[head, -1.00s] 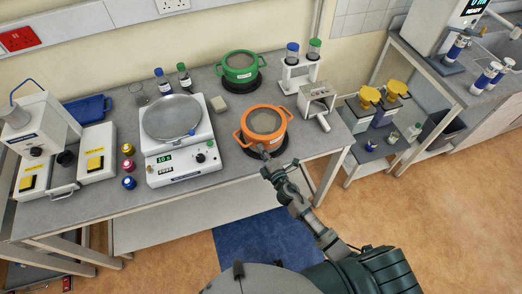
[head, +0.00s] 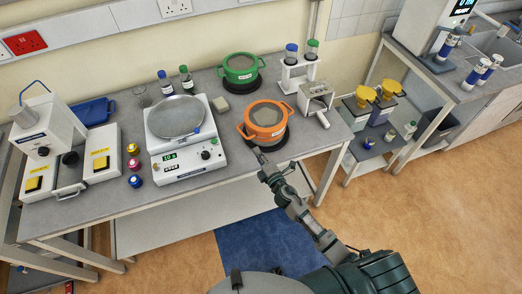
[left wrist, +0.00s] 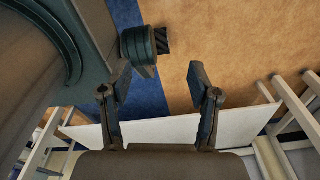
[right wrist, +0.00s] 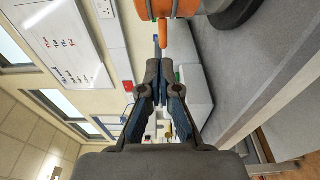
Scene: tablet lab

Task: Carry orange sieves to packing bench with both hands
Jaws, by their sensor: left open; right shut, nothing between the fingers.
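One orange sieve (head: 266,119) with side handles and a white label sits on a round black base (head: 280,141) near the front right of the grey bench (head: 225,178). My right gripper (head: 258,152) is shut and empty, just in front of and below the sieve at the bench's front edge. In the right wrist view, the shut fingertips (right wrist: 161,66) point at the sieve's handle (right wrist: 163,37), with a small gap; the sieve body is cut off by the top edge. My left gripper (left wrist: 158,88) shows only in the left wrist view, open and empty, above the floor.
A green sieve (head: 240,68) stands on a black base behind. A scale (head: 183,142) with a round pan is to the left.

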